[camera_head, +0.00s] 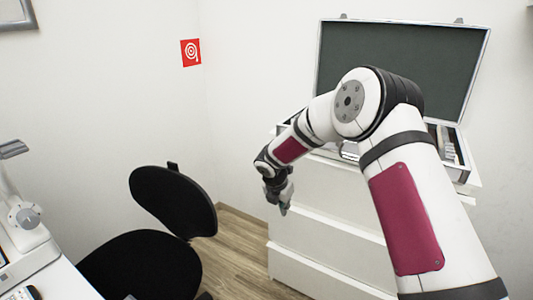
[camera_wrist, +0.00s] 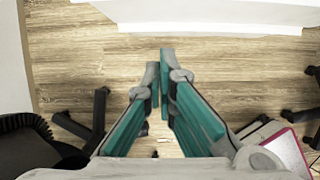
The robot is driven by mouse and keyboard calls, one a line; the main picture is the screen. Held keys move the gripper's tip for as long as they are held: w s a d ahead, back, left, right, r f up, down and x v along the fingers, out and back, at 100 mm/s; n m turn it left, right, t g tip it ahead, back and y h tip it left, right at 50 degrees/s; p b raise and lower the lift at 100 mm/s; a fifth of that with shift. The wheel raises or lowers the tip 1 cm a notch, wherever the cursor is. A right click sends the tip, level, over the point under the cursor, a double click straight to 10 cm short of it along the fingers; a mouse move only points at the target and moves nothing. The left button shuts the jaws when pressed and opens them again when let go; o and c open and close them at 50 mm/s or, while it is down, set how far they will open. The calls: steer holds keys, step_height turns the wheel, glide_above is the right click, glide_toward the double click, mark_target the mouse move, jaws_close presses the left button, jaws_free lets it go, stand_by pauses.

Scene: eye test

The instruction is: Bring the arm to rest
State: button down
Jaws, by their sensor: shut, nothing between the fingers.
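My gripper (camera_head: 283,207) hangs at the end of my bent arm, pointing down in front of the white drawer cabinet (camera_head: 325,235). In the wrist view my gripper (camera_wrist: 159,82) shows two teal-padded fingers close together at their tips, with nothing between them. Wooden floor lies below the fingers. From the head view I cannot tell the exact gap between the gripper and the cabinet front.
An open case (camera_head: 402,66) sits on the cabinet, partly hidden by my arm. A black chair (camera_head: 172,200) stands left of my gripper. A white desk with a device (camera_head: 24,216) is at the far left. Bare floor (camera_head: 233,240) shows between chair and cabinet.

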steer(key=s+d+r+m+h, duration=0.1)
steer(key=s+d+r+m, duration=0.35)
steer(key=s+r, duration=0.3)
steer(key=s+d+r+m+g, duration=0.1)
steer(key=s+d+r+m, duration=0.2)
steer(key=s+r+m, duration=0.35)
steer(key=s+d+r+m+h, duration=0.1)
steer(key=s+d+r+m, duration=0.2)
steer(key=s+r, duration=0.6)
steer(key=s+r+m+g+y, duration=0.1)
steer(key=s+r+m+y, duration=0.1)
steer(key=s+m, duration=0.95)
steer(key=s+r+m+y, duration=0.2)
steer(key=s+m+y, duration=0.15)
steer(key=s, duration=1.45)
step_height(320, 180, up, 17)
steer(key=t+p, duration=0.2)
steer(key=p, duration=1.4)
steer(key=shift+w+a+r+t+h, duration=0.15)
steer(key=shift+w+a+t+h, duration=0.2)
steer(key=shift+a+h, duration=0.1)
